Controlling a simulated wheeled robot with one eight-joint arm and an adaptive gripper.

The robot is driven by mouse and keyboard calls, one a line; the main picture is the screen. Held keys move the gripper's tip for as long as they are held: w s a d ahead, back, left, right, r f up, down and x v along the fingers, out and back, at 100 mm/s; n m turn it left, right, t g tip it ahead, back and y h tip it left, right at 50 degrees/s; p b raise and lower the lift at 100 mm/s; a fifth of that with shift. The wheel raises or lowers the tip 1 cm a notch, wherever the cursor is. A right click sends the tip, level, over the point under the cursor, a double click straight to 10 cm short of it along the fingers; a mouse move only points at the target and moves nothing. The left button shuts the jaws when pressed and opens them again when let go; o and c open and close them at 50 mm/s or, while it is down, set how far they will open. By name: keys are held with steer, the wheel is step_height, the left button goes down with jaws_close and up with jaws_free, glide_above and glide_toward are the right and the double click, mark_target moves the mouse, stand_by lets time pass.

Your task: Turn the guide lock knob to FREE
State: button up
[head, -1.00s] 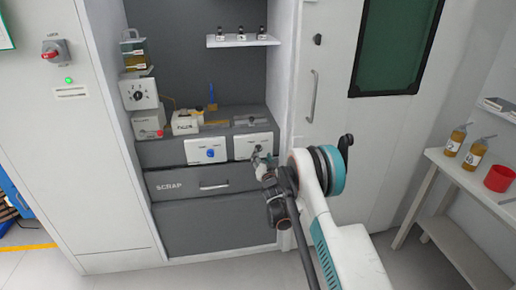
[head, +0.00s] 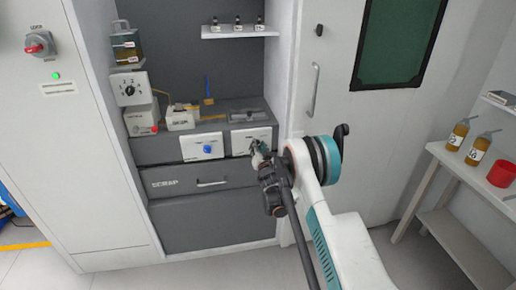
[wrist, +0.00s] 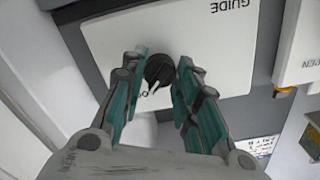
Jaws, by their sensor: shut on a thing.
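The guide lock knob (wrist: 159,70) is a round black knob with a pale pointer line, on a white plate (wrist: 105,38) marked GUIDE that appears upside down in the wrist view. The pointer aims toward the lower left of that picture, near lettering that is partly hidden. My gripper (wrist: 160,78) has its teal fingers on either side of the knob and is shut on it. In the head view my gripper (head: 257,150) reaches the right white plate (head: 262,136) on the bench front and hides the knob.
A second white plate with a blue knob (head: 207,149) sits just left. The SCRAP drawer (head: 200,183) is below. Small devices (head: 180,118) stand on the bench above. A white door (head: 345,130) is at the right, and a side table (head: 470,170) holds bottles and a red cup.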

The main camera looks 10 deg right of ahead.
steer(key=shift+n, duration=0.3)
steer(key=n, duration=1.7)
steer(key=shift+n, duration=0.3)
stand_by(0.5)
steer(key=o, duration=1.1)
steer(key=shift+c, duration=0.2)
